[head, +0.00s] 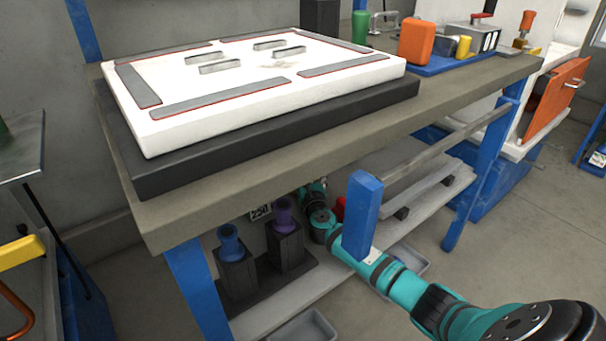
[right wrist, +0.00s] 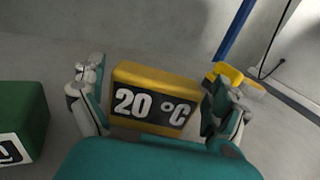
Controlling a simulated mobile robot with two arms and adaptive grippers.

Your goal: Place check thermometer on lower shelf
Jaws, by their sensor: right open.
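The check thermometer (right wrist: 155,99), a yellow block with a dark face reading 20 °C, shows in the right wrist view. My right gripper (right wrist: 157,92) is open, with a finger on either side of the thermometer; whether they touch it is unclear. In the head view my right arm reaches under the workbench, and the thermometer is hidden there. The lower shelf (head: 262,322) shows as a pale board beneath the workbench. My left gripper is not in view.
Two dark blocks with blue (head: 232,243) and purple (head: 284,214) tops stand on the lower shelf beside a 250 sign (head: 260,211). A blue bench post (head: 362,212) stands by my right arm. A green block (right wrist: 22,120) shows at left in the wrist view.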

